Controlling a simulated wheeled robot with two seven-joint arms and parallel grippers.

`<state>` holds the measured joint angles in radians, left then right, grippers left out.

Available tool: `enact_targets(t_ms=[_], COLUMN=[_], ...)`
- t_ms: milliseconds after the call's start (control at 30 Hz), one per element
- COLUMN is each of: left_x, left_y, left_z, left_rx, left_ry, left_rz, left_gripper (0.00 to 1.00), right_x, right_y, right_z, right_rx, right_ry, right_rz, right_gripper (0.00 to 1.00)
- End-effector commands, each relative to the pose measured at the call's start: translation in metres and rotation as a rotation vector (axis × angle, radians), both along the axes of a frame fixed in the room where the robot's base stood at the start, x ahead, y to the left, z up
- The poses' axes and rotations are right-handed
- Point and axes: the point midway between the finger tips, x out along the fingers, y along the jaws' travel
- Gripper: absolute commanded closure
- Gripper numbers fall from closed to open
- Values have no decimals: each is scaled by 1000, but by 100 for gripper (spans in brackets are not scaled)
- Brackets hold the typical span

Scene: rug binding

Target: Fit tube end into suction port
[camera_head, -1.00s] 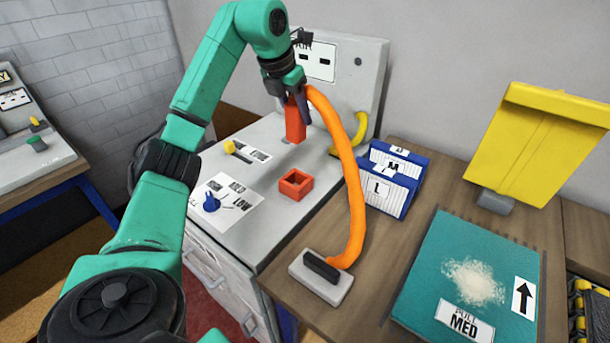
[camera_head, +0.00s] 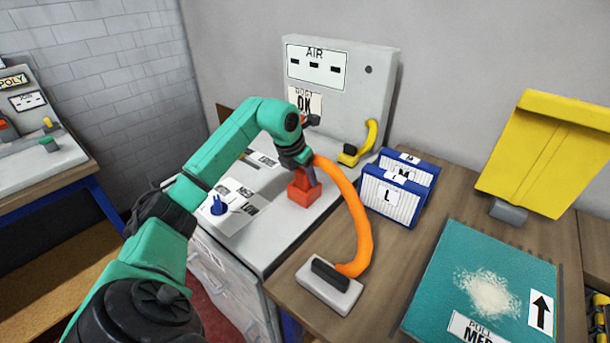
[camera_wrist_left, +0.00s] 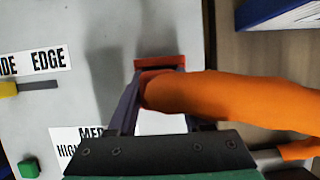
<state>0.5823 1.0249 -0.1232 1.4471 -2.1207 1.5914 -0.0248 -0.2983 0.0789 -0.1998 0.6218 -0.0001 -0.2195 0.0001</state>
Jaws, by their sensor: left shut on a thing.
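My left gripper (camera_head: 309,172) is shut on the red end of the orange tube (camera_head: 357,225), directly over the red suction port (camera_head: 304,195) on the grey machine top. The tube end meets the port's opening; my fingers hide how deep it sits. In the left wrist view, the tube (camera_wrist_left: 235,98) bends off to the right from between the fingers of the gripper (camera_wrist_left: 158,100), and a red rim (camera_wrist_left: 160,63) shows just beyond them. The tube's other end joins a grey nozzle head (camera_head: 329,288) with a black handle on the wooden table. My right gripper is not in view.
A blue knob (camera_head: 218,207) stands on the machine top left of the port. A yellow lever (camera_head: 368,140) is at the machine's back right. Blue-framed filters (camera_head: 392,198) stand right of the machine. A teal mat (camera_head: 480,270) with pale dust lies further right.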

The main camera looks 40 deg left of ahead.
Motion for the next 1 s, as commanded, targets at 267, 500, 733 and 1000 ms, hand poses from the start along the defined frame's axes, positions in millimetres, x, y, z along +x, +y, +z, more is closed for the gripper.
enact_targets(t_ms=[267,500,733,1000], left_x=[-1,-2,-2,-7], left_y=[0,-2,-3,-2], left_z=[-8,-11,-13,8], left_rx=[1,-2,-5,-1], left_ry=[4,13,17,12], left_rz=[0,-4,-6,-6], left_gripper=[31,20,20,20], right_x=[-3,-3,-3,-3], right_y=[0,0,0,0], right_z=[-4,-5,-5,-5], right_rx=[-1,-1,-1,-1], right_ry=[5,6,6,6], right_rz=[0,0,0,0], right_gripper=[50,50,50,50])
